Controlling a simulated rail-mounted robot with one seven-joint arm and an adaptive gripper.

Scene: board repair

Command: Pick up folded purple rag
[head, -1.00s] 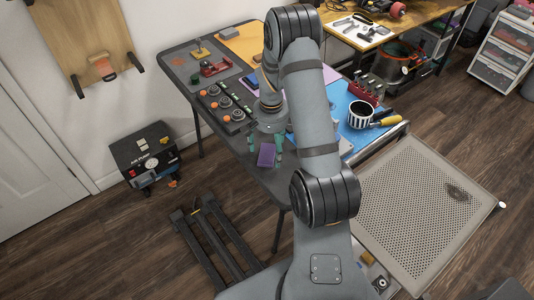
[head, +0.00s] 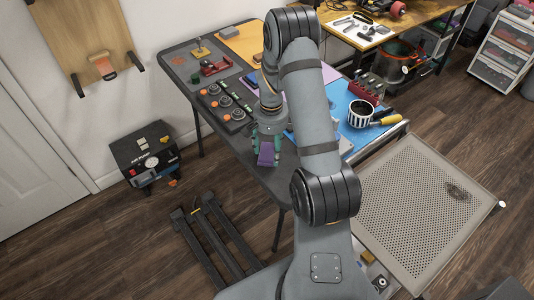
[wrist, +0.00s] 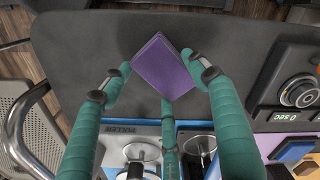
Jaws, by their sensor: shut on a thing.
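The folded purple rag (head: 266,153) is at the near edge of the dark grey table, below my gripper (head: 267,143) in the head view. In the wrist view the rag (wrist: 163,67) is a purple block between my gripper's green fingers (wrist: 160,82). One finger is at its left, one at its right and one at its lower edge. My gripper is shut on the rag. Whether the rag is clear of the tabletop is hard to tell.
A dark panel with orange knobs (head: 227,107) lies on the table (head: 262,178) left of my gripper. A striped cup (head: 360,113) and a red holder (head: 363,92) stand on the right. A perforated grey tray (head: 415,215) is at the lower right.

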